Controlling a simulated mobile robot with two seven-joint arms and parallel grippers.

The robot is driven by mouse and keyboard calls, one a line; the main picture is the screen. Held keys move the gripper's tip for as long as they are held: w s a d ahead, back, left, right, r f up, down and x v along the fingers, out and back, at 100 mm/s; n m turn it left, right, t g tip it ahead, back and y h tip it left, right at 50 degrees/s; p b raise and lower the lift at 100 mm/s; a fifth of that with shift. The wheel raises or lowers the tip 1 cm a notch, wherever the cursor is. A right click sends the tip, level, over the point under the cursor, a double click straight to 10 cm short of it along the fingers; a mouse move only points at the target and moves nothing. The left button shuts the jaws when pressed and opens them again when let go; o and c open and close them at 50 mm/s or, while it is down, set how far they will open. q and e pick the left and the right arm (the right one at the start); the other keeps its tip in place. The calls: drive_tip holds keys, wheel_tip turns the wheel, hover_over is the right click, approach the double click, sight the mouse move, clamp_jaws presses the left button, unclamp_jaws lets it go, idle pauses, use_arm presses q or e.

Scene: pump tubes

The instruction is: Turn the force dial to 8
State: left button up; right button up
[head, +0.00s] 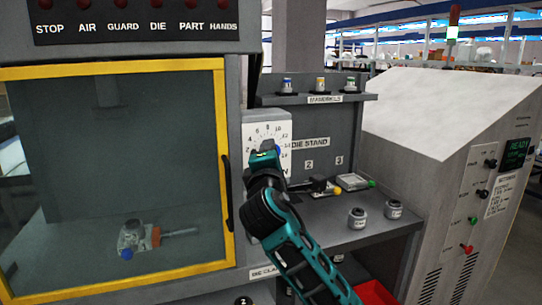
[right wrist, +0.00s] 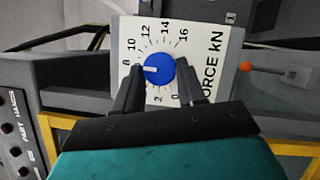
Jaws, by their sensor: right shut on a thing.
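The force dial is a blue round knob (right wrist: 160,71) with a white pointer on a white scale plate (right wrist: 212,40) marked 0 to 16 and FORCE KN. In the right wrist view the pointer aims left, close to the 8 and slightly on its lower-number side. The 6 is hidden behind a finger. My right gripper (right wrist: 157,88) has its two dark fingers on either side of the knob and is shut on it. In the head view the scale plate (head: 254,131) shows above my right gripper (head: 264,155), which hides the knob. My left gripper is not in view.
A yellow-framed glass door (head: 228,130) stands left of the dial. The die stand shelf (head: 345,232) to the right holds several small parts. A lever with an orange knob (right wrist: 246,66) shows beside the plate. A sloped grey cabinet (head: 440,150) stands at far right.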

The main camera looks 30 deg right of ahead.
idle(0.3)
drive_tip(key=o, duration=1.1)
drive_tip(key=shift+c, duration=0.2)
drive_tip(key=b+v, duration=0.1)
drive_tip(key=v, duration=1.2)
drive_tip(key=shift+w, duration=0.1)
